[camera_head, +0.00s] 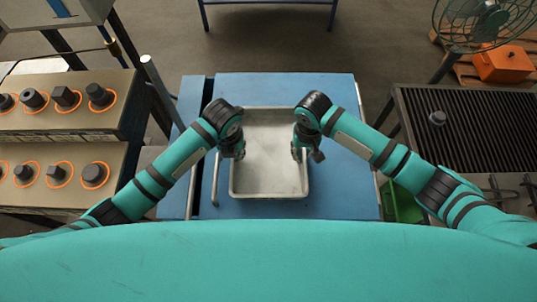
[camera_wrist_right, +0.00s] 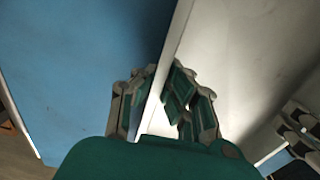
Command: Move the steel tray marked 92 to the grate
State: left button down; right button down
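The steel tray (camera_head: 270,188) is a shallow, empty, pale metal pan on the blue-topped table (camera_head: 340,200), in the middle of the head view. I cannot make out a number on it. My right gripper (camera_head: 301,156) is at its right rim. In the right wrist view, the fingers of this gripper (camera_wrist_right: 162,90) sit on both sides of the tray wall (camera_wrist_right: 176,45), close against it. My left gripper (camera_head: 238,153) is at the tray's left rim, its fingers mostly hidden in the head view. It shows partly at the right edge of the wrist view (camera_wrist_right: 303,130), too unclear to judge its opening.
A stepped rack (camera_head: 60,125) with several dark plugs stands at the left. A fan (camera_head: 485,20) and an orange box (camera_head: 503,63) are at the back right.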

pick_arm(q)
jog(key=shift+r, duration=0.1)
pick_arm(e)
jog(key=shift+w+r, duration=0.1)
jog(key=shift+r, duration=0.05)
